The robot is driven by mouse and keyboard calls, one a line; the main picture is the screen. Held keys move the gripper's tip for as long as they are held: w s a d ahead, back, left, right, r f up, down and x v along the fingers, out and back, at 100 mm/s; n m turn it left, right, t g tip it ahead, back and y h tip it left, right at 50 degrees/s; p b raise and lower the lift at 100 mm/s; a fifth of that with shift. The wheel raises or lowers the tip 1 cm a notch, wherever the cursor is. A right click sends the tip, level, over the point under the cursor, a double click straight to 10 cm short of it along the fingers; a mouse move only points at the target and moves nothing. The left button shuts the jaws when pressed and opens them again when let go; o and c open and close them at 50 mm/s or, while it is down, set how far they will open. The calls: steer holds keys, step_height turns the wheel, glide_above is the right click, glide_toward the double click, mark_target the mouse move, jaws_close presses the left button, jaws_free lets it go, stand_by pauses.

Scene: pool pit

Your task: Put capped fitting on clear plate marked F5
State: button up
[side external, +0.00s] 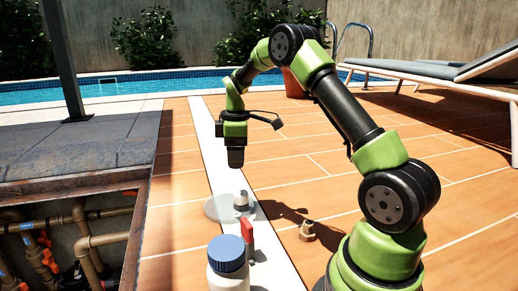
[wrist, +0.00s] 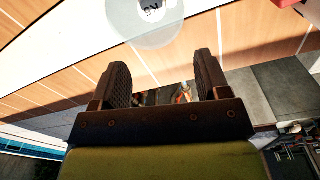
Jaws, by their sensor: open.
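My gripper (side external: 235,163) is open and points down, above and behind the clear plate in the side view. In the wrist view its two dark fingers (wrist: 165,85) are spread, with nothing held between them. The round clear plate (side external: 215,210) lies on the white strip; it also shows at the top of the wrist view (wrist: 135,33), partly cut off, with dark characters I cannot read surely. A brass hex fitting (side external: 307,231) lies on the tiles to the right. I cannot tell which is the capped fitting.
A red-handled piece (side external: 247,232) and a white bottle with a blue cap (side external: 227,254) stand nearer the camera on the strip. An open pit with pipes (side external: 95,240) lies to the left. Tiles right of the strip are mostly clear. A lounger (side external: 430,70) stands behind.

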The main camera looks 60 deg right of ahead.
steer(key=s+a+r+m+t, duration=0.2)
steer(key=s+a+r, duration=0.1)
steer(key=a+r, duration=0.3)
steer(key=s+a+r+m+t, duration=0.1)
steer(key=s+a+r+m, duration=0.15)
steer(key=a+r, duration=0.35)
steer(key=s+a+r+m+t+y, duration=0.1)
steer(key=s+a+m+t, duration=0.1)
steer(key=s, duration=0.5)
steer(key=s+a+r+m+t+y, duration=0.1)
steer(key=s+a+m, duration=0.3)
steer(key=s+a, duration=0.2)
steer(key=shift+s+r+t, duration=0.3)
steer(key=shift+s+t, duration=0.1)
steer(key=shift+s, duration=0.6)
